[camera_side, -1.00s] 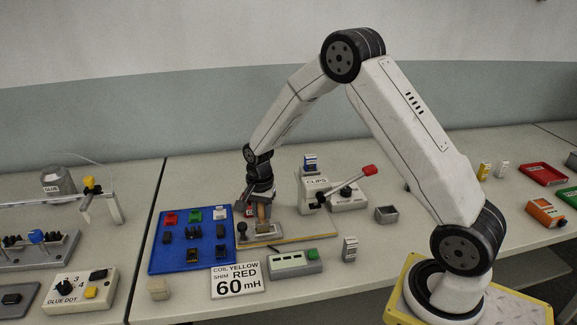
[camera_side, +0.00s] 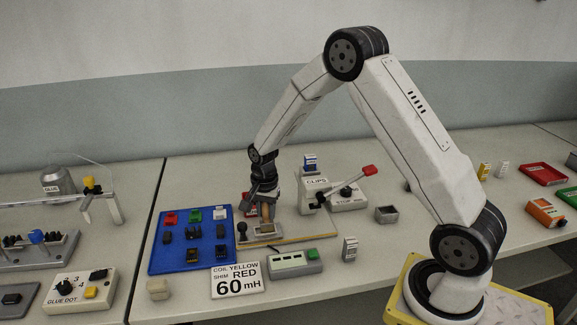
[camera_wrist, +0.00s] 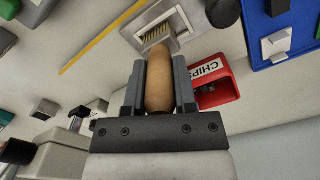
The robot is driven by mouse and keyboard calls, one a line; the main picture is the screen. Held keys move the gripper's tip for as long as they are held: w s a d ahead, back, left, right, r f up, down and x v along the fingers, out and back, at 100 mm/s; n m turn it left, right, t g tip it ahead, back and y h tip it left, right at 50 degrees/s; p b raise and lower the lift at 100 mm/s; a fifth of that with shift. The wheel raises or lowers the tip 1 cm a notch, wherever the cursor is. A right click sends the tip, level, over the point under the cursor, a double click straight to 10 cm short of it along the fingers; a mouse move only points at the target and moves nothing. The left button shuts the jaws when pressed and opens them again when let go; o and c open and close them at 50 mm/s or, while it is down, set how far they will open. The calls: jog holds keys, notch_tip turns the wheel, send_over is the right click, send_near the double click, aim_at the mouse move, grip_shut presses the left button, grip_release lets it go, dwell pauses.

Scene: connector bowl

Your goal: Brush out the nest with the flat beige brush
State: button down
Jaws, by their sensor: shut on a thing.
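My gripper (camera_wrist: 158,82) is shut on the brush (camera_wrist: 159,78), whose rounded tan handle stands between the fingers in the wrist view. The brush also shows in the side view (camera_side: 265,212), below my gripper (camera_side: 264,203). The nest (camera_wrist: 180,16) is a square metal frame with a recess, just beyond the brush. In the side view the nest (camera_side: 264,240) lies on the board, directly under the brush. The brush's tip is at the recess; I cannot tell whether the bristles touch its floor.
A blue tray (camera_side: 158,262) with several small parts lies to the left. A red CHIPS bin (camera_wrist: 216,92) stands close to my gripper. The clips press (camera_side: 347,196) with a red-ended lever is at right. A green-grey box (camera_side: 294,263) and a sign (camera_side: 238,281) lie in front.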

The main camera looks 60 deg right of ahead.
jog(key=shift+w+a, duration=0.15)
jog(key=shift+a, duration=0.05)
jog(key=shift+w+a+f, duration=0.1)
jog(key=shift+w+a, duration=0.15)
jog(key=shift+s, duration=0.15)
dwell(0.3)
jog(key=shift+s+d, duration=0.35)
jog(key=shift+d, duration=0.1)
jog(key=shift+s+d, duration=0.1)
jog(key=shift+r, duration=0.2)
jog(key=shift+r, duration=4.45)
jog(key=shift+f, duration=0.15)
